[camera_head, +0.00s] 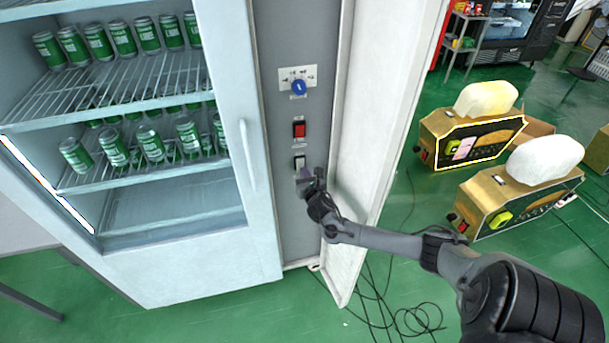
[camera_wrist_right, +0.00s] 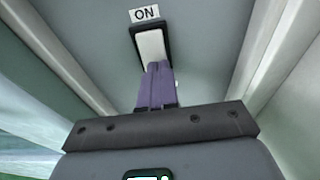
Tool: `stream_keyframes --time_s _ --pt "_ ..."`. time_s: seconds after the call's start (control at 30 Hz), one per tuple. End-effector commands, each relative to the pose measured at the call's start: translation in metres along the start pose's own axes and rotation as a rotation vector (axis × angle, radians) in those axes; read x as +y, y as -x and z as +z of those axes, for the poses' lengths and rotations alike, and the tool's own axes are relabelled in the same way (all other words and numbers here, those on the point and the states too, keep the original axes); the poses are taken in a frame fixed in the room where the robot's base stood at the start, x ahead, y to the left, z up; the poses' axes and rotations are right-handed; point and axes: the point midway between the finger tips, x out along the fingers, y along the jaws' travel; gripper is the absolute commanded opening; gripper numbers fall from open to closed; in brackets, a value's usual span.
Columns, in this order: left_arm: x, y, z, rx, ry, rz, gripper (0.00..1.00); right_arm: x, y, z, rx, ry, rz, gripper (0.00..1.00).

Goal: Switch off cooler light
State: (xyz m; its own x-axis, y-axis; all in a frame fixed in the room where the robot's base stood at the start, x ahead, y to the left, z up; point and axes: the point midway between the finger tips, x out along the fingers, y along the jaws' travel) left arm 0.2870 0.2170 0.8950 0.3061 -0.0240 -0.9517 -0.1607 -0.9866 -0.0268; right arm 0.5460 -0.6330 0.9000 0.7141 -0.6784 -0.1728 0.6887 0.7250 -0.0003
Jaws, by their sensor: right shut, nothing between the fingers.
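The cooler (camera_head: 200,270) stands at the left with a grey control panel (camera_head: 285,222) on its right side. A white rocker switch (camera_head: 299,162) in a black frame sits low on the panel. In the right wrist view the switch (camera_wrist_right: 151,46) has an "ON" label (camera_wrist_right: 145,13) above it. My right gripper (camera_head: 303,174) is shut and empty at the lower part of the white switch. Its purple fingertips (camera_wrist_right: 156,70) overlap the switch's lower end; I cannot tell whether they press it. My left gripper is not in view.
A red switch (camera_head: 299,129) and a blue dial (camera_head: 298,88) sit higher on the panel. An open white door (camera_head: 385,110) stands just right of the panel, beside my right arm. Black cables (camera_head: 385,315) lie on the floor.

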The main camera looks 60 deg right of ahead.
Motion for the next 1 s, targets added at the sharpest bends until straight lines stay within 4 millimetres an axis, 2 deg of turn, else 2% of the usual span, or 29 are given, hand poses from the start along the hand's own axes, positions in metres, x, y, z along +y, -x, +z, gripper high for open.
stream_keyframes --time_s 0.13,0.53,0.73,0.8,1.0 --pt "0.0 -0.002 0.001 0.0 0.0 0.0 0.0 0.0 -0.006 -0.001 0.001 -0.001 -0.001 0.0" --pt "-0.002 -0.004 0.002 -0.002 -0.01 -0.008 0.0 0.0 -0.007 -0.002 -0.003 -0.001 0.0 0.0" --pt "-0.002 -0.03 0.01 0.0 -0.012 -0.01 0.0 0.0 -0.017 -0.013 -0.099 -0.002 0.0 0.0" --pt "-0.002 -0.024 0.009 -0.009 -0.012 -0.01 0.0 0.0 -0.015 -0.003 -0.099 -0.002 0.0 0.0" --pt "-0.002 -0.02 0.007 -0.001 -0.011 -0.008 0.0 0.0 -0.015 -0.002 -0.1 -0.003 0.0 0.0"
